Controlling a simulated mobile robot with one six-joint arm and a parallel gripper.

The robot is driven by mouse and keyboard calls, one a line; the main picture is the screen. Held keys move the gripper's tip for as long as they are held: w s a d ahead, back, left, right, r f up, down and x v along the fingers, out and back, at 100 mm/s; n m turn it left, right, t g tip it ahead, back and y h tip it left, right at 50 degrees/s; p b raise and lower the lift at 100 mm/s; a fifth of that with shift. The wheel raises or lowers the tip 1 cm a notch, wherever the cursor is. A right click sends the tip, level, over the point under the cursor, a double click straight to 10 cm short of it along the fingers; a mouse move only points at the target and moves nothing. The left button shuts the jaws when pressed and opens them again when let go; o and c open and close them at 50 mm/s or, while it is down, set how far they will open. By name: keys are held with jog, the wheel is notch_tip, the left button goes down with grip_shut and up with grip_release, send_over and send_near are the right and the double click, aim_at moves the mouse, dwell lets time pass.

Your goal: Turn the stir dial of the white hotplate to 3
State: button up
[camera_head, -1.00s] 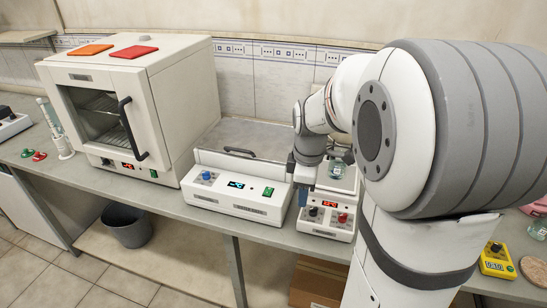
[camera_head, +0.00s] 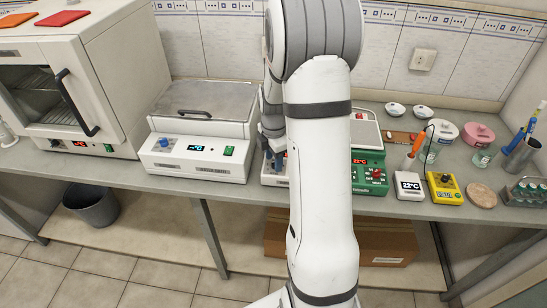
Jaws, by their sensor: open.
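The white hotplate (camera_head: 267,180) stands on the bench right of the white water bath. Only a strip of its left front shows; my arm hides the rest, and its stir dial cannot be made out. My gripper (camera_head: 274,158) points down at that visible front part, beside my upright arm link. It is open, though its fingertips are small and partly hidden. Whether it touches the hotplate or a dial cannot be told.
The white water bath (camera_head: 198,158) is close on the left, the green hotplate (camera_head: 368,182) close on the right. Further right stand a white meter (camera_head: 408,187), a yellow meter (camera_head: 444,190), a cork mat (camera_head: 482,194) and a tube rack (camera_head: 527,193). The oven (camera_head: 110,80) is at far left.

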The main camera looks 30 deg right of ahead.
jog(key=shift+f, duration=0.15)
jog(key=shift+c, duration=0.2)
grip_shut()
dwell(0.4)
